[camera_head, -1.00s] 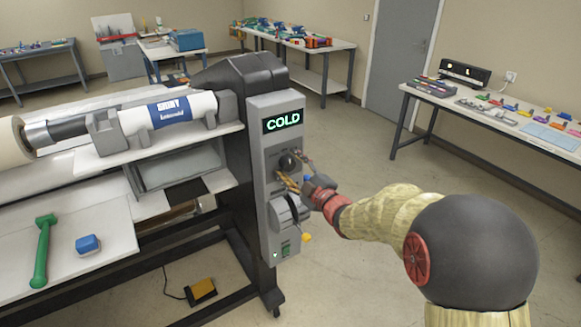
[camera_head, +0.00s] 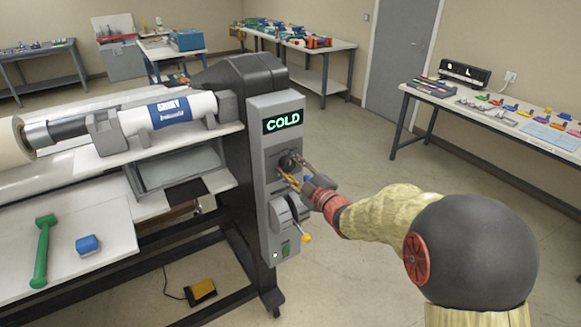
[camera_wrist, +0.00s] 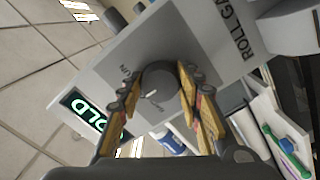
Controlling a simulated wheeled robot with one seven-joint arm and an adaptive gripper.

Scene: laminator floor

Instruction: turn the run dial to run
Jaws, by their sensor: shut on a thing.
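The run dial is a dark round knob (camera_wrist: 160,84) with a white pointer mark on the grey control panel (camera_head: 276,222). In the wrist view my gripper (camera_wrist: 158,92) has one finger on each side of the knob, shut on it. The lettering beside the knob is partly readable as "RUN". In the head view the knob (camera_head: 288,161) shows near the panel's middle, with my fingers reaching it from the right. The display (camera_head: 282,122) above it reads COLD.
Below the dial, a lever with a yellow knob (camera_head: 307,238) sticks out near my gripper. A green switch (camera_head: 285,250) is lower on the panel. A green hammer-shaped tool (camera_head: 42,250) and a blue block (camera_head: 88,245) lie on the left bed. A yellow pedal (camera_head: 201,291) is on the floor.

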